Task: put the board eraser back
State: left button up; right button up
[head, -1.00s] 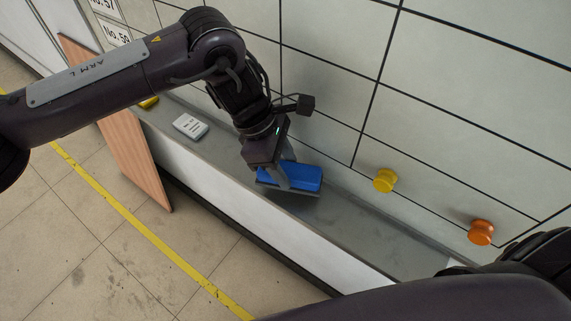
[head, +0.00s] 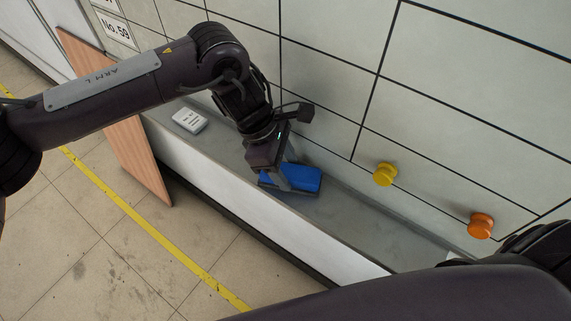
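The board eraser (head: 305,180), a blue block with a dark grey underside, is at the grey ledge (head: 345,216) below the white tiled wall. It appears to rest flat on the ledge, though its contact is partly hidden. My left gripper (head: 281,180) comes down over its left part, with one finger across the near side. It looks shut on the eraser; the far finger is hidden behind the gripper and the blue body. My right arm crosses the bottom right, and its gripper is out of view.
A white labelled box (head: 189,120) lies on the ledge to the left. A yellow knob (head: 384,174) and an orange knob (head: 481,225) are on the wall to the right. A wooden panel (head: 118,125) leans at the left. The ledge right of the eraser is clear.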

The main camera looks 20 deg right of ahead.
pick_arm(q)
jog(key=shift+o, duration=1.2)
pick_arm(e)
jog(key=shift+d, duration=0.25)
pick_arm(q)
jog(key=shift+r, duration=0.15)
jog(key=shift+r+p, duration=0.75)
jog(key=shift+p, duration=0.35)
jog(key=shift+w+a+r+b, duration=0.3)
jog(key=shift+r+b, duration=0.2)
jog(key=shift+b, duration=0.25)
jog(key=b+v, duration=0.1)
jog(key=v, duration=0.9)
jog(key=shift+b, duration=0.3)
pick_arm(e)
jog(key=shift+f, duration=0.4)
